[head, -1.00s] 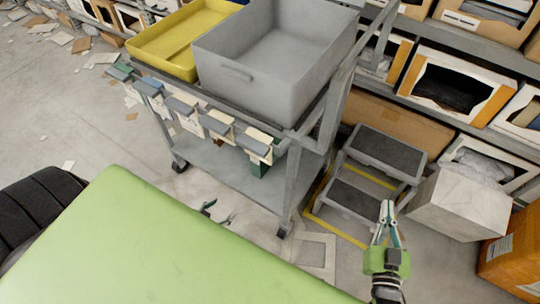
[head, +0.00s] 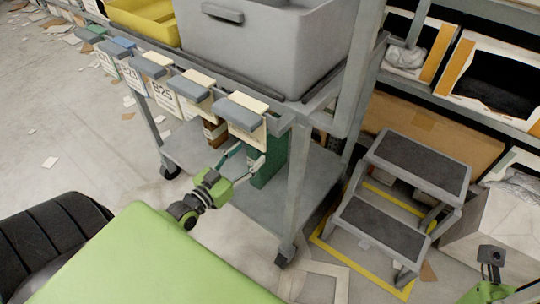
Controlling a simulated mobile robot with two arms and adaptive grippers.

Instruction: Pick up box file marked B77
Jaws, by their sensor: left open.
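A dark green box file (head: 268,165) stands on the lower shelf of the grey cart (head: 297,200), partly behind the hanging labels and my gripper. A brown file (head: 214,132) stands left of it. I cannot read B77 on either. My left gripper (head: 243,158) is open and empty at the shelf's front side, its fingers spread just in front of the green file. Whether a finger touches it I cannot tell. My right gripper (head: 490,258) is at the lower right edge, partly cut off; its jaw state is unclear.
Clipped labels hang along the cart's rail, one reading B25 (head: 163,94). A grey bin (head: 250,50) and yellow tray (head: 142,22) sit on top. A step stool (head: 415,165) stands right of the cart, before racks. Papers litter the open floor at left.

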